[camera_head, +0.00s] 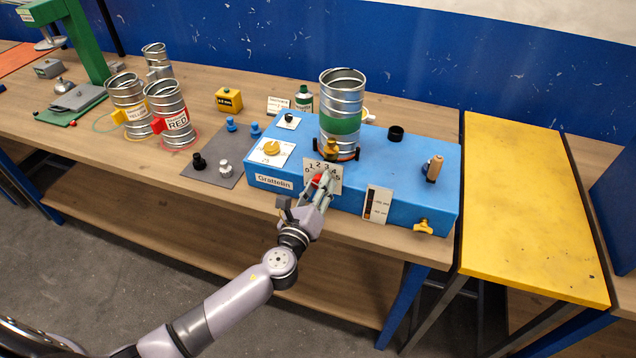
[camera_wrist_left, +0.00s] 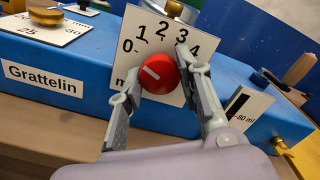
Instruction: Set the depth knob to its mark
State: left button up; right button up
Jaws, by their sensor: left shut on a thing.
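The red depth knob (camera_wrist_left: 160,74) sits on a white numbered dial plate (camera_wrist_left: 163,28) on the front of the blue Grattelin machine (camera_wrist_left: 62,88). Its white pointer line slants up and left, roughly toward the low end of the scale near 0 and 1. The numbers 0 to 4 show in the wrist view; the plate's right part is hidden by a finger. My left gripper (camera_wrist_left: 160,85) has a finger on each side of the knob and is shut on it. In the head view the knob (camera_head: 318,179) is partly covered by my left gripper (camera_head: 321,186). My right gripper is not in view.
A metal duct with a green band (camera_head: 341,122) stands on the machine (camera_head: 388,150). A yellow knob (camera_head: 272,147) is left of the dial; a wooden-handled lever (camera_head: 434,168) is to the right. Several metal cans stand left. The yellow table (camera_head: 525,200) at right is bare.

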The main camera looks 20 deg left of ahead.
pick_arm(q)
jog(key=shift+f+m+p, duration=0.15)
jog(key=shift+m+p, duration=2.1)
jog(key=shift+m, duration=2.75)
jog(key=o, duration=1.2)
jog(key=shift+c, duration=0.2)
